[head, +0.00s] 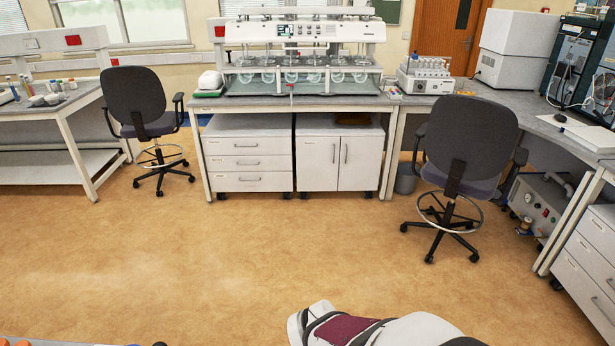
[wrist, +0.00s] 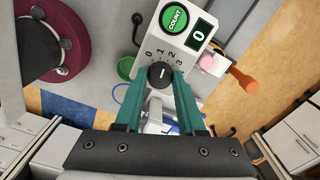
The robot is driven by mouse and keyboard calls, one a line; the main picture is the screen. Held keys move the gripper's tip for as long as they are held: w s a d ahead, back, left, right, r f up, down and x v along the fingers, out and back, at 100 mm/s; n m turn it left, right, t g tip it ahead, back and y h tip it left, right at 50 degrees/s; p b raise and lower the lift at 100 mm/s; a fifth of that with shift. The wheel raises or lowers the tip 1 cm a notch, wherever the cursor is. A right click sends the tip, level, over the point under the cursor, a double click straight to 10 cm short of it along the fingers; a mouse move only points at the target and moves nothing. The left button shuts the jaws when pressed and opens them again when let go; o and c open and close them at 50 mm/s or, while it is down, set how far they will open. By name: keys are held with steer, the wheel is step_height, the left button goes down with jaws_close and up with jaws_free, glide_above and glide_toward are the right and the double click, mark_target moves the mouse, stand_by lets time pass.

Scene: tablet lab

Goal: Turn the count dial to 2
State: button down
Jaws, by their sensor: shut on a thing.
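In the wrist view, a black count dial (wrist: 160,75) with a small white mark sits on a light grey panel. Small numerals are printed in an arc above it; which one the mark points to is hard to tell. My gripper (wrist: 161,76) has its teal fingers on either side of the dial and is shut on it. On the same panel, a green button marked COUNT (wrist: 174,18) and a dark display reading 0 (wrist: 198,36) lie above the dial. The dial cannot be made out in the head view.
In the wrist view, a pink knob (wrist: 207,62) and an orange handle (wrist: 243,79) stick out right of the panel. A dark red round stool (wrist: 55,50) is at upper left.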

steer(key=shift+m, duration=1.2)
steer(key=c, duration=0.5)
jaws_free()
steer(key=shift+r, duration=0.15)
step_height(320, 180, up, 16)
steer(key=shift+f, duration=0.2)
